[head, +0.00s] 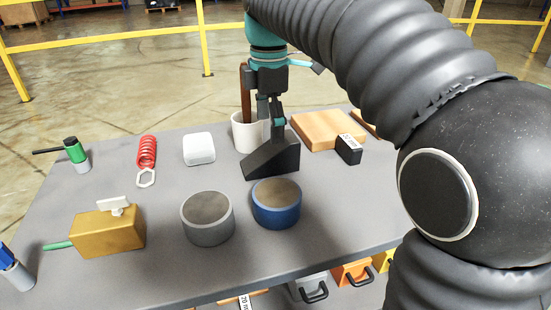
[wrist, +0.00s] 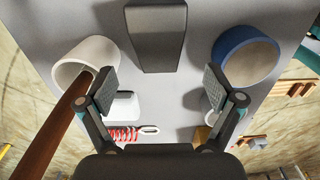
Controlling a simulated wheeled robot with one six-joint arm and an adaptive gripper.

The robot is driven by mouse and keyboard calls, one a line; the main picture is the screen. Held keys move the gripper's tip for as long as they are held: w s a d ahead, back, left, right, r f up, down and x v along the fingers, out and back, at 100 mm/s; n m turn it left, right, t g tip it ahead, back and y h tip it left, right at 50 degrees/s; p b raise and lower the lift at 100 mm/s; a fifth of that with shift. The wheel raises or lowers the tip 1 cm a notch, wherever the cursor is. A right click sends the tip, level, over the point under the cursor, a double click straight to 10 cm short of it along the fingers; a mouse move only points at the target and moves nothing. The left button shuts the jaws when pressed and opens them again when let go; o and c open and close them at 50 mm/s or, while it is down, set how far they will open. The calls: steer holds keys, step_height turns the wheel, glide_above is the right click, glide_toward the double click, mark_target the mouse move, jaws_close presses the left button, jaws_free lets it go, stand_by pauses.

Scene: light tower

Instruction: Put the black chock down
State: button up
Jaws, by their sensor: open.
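The black chock (head: 272,158) is a dark wedge on the grey table, its low end toward the left. It appears to rest on the tabletop. My gripper (head: 272,116) is directly above it, pointing down. In the wrist view the chock (wrist: 157,37) shows at the top middle, beyond my gripper (wrist: 160,88). The two fingers stand wide apart with nothing between the pads. The head view does not clearly show whether the fingertips still touch the chock's tall end.
A white cup (head: 243,133) holding a brown handle (head: 245,90) stands just behind the chock. A blue round can (head: 277,206) and a grey one (head: 207,220) stand in front. A wooden board (head: 322,128) and small black block (head: 348,150) lie right. A white box (head: 199,149) is left.

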mark_target(276, 149)
steer(key=shift+w+d+f+b, duration=0.1)
steer(key=shift+d+f+b, duration=0.1)
steer(key=shift+f, duration=0.95)
steer(key=shift+w+d+f+b, duration=0.1)
steer(key=shift+d+f, duration=0.1)
steer(key=shift+f, duration=0.9)
steer(key=shift+w+d+f+b, duration=0.1)
steer(key=shift+d+f+b, duration=0.1)
steer(key=shift+f, duration=0.95)
jaws_close()
steer(key=shift+r, duration=0.15)
